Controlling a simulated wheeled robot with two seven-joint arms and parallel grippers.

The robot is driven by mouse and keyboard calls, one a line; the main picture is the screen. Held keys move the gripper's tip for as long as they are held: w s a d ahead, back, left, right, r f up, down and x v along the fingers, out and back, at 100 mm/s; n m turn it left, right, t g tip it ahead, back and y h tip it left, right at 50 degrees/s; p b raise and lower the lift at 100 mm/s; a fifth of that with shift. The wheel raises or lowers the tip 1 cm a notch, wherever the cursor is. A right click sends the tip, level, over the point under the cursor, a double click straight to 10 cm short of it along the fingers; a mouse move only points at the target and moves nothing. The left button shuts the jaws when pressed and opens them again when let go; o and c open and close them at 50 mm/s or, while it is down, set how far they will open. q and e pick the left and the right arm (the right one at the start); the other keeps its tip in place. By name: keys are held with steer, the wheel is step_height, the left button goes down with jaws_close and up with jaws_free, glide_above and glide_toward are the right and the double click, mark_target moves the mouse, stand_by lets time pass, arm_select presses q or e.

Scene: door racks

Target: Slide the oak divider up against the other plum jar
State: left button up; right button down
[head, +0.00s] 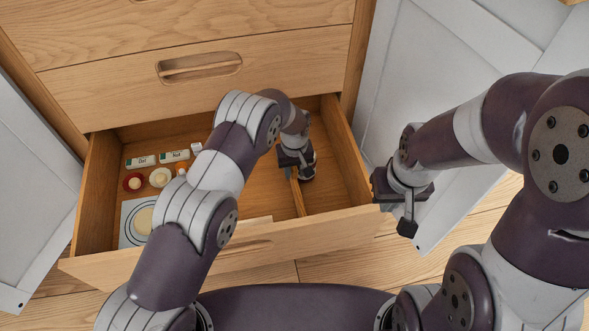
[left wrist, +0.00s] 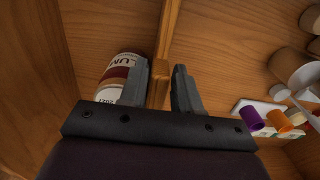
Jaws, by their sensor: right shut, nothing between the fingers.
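The oak divider (head: 297,192) is a thin upright board in the right part of the open drawer, running toward its front. My left gripper (head: 293,168) reaches down into the drawer. In the left wrist view its fingers (left wrist: 161,88) are shut on the divider (left wrist: 165,60), one on each side. A jar (head: 308,170) stands just right of the divider, partly hidden by my gripper. In the left wrist view this jar (left wrist: 119,76) has a red-brown and white label, partly readable as "UM", close beside the left finger. No second such jar shows clearly. My right gripper (head: 408,212) is shut and empty outside the drawer.
The drawer's right wall (head: 345,155) stands beyond the jar. Grey doors flank the cabinet.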

arm_select(q)
jaws_close()
steer(key=shift+d+r+p, duration=0.1)
steer(key=shift+d+p, duration=0.05)
steer(key=shift+p, duration=0.15)
steer(key=shift+o, duration=2.1)
jaws_free()
step_height(320, 180, up, 12)
steer(key=p, duration=0.5)
steer(key=shift+r, duration=0.25)
